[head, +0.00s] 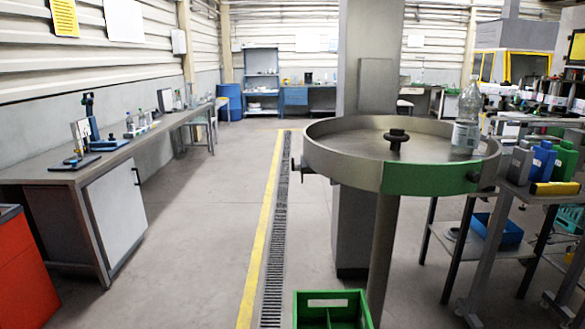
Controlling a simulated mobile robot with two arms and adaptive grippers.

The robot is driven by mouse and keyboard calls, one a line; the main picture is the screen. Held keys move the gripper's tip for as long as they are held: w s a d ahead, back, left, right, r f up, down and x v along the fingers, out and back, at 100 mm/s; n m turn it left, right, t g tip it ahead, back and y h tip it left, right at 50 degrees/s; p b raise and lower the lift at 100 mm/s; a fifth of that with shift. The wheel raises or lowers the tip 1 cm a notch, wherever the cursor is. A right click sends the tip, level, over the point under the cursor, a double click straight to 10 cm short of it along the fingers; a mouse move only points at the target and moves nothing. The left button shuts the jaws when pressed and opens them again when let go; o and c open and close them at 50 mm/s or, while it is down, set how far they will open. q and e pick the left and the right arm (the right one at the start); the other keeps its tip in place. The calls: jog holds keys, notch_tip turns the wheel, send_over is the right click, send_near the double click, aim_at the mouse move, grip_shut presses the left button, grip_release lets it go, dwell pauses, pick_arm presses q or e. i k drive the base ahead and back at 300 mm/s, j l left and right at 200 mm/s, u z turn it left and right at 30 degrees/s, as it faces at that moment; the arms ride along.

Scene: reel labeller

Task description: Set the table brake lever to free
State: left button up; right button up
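The round table (345,143) is a shallow grey metal pan on a single post, with a green section (425,180) along its front rim. A black knob (396,138) stands near the middle of the pan. A dark lever-like part (297,165) sticks out at the left side of the rim, and a small dark fitting (473,177) sits on the rim at the front right. I cannot tell for sure which is the brake lever, or its setting. A clear bottle (467,115) stands upright in the pan at the right. Neither gripper is in view.
A green crate (333,298) is on the floor in front of the table. A side bench at right holds blue bottles (543,162) and a yellow object (555,188); a blue bin (497,229) is below. A long workbench (80,172) stands left. The floor between is clear.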

aim_at(296, 165)
jog(key=j, duration=0.4)
jog(key=i+j, duration=0.15)
jog(key=j, duration=0.25)
jog(key=i+j, duration=0.15)
jog(key=j, duration=0.25)
jog(key=i+j, duration=0.1)
jog(key=j, duration=0.3)
jog(key=i+j, duration=0.15)
jog(key=j, duration=0.25)
jog(key=i+j+z, duration=0.1)
jog(key=j, duration=0.3)
jog(key=i, duration=1.75)
jog(key=l+z, duration=0.05)
jog(key=l, duration=0.05)
